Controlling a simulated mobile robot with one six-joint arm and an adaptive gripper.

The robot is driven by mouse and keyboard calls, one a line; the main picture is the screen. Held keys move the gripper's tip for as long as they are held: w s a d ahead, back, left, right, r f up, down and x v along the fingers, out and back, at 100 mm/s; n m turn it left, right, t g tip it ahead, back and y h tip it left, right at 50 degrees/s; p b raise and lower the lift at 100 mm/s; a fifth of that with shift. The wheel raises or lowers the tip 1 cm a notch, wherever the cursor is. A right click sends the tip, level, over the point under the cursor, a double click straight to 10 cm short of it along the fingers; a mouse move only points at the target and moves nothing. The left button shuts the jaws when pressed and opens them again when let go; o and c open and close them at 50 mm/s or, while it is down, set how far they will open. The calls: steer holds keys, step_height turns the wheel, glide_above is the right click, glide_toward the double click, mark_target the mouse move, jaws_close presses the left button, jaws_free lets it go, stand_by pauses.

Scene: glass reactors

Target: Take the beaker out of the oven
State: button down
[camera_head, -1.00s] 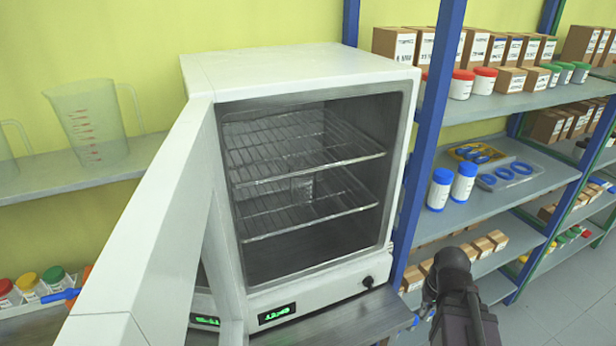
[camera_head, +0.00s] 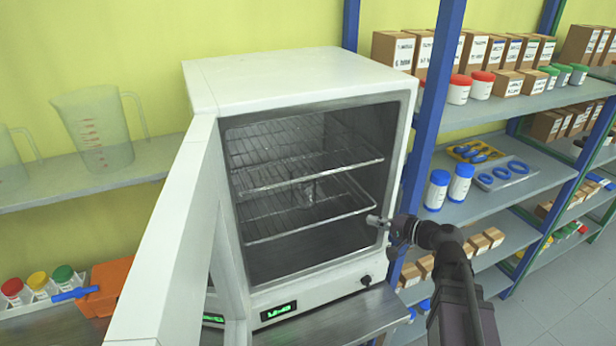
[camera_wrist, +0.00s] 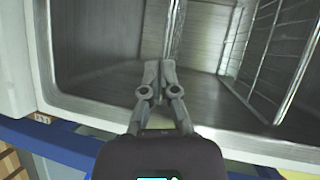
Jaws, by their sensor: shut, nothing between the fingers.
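The white oven (camera_head: 300,72) stands with its door (camera_head: 170,240) swung open to the left. Inside are two wire racks, an upper rack (camera_head: 300,175) and a lower rack (camera_head: 300,222). A small clear glass beaker (camera_head: 308,192) stands on the lower rack, partly seen through the upper rack's wires. My gripper (camera_head: 372,219) is at the right edge of the oven opening, low, to the right of the beaker. In the wrist view my gripper (camera_wrist: 153,66) has its fingertips together and empty, pointing into the oven. The beaker cannot be made out in the wrist view.
The oven's right wall and a blue shelf post (camera_head: 420,140) are close beside my arm. Shelves on the right hold blue-capped bottles (camera_head: 437,190) and boxes. A large plastic jug (camera_head: 95,128) stands on the left shelf. The space in front of the oven opening is free.

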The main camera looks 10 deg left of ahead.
steer(key=r, duration=0.1)
steer(key=w+r+m+t+y, duration=0.1)
steer(key=r, duration=0.1)
steer(key=w+r+t+y, duration=0.1)
steer(key=r, duration=0.1)
steer(key=shift+m+p, duration=0.3)
steer(key=shift+m, duration=0.1)
steer(key=shift+a, duration=0.1)
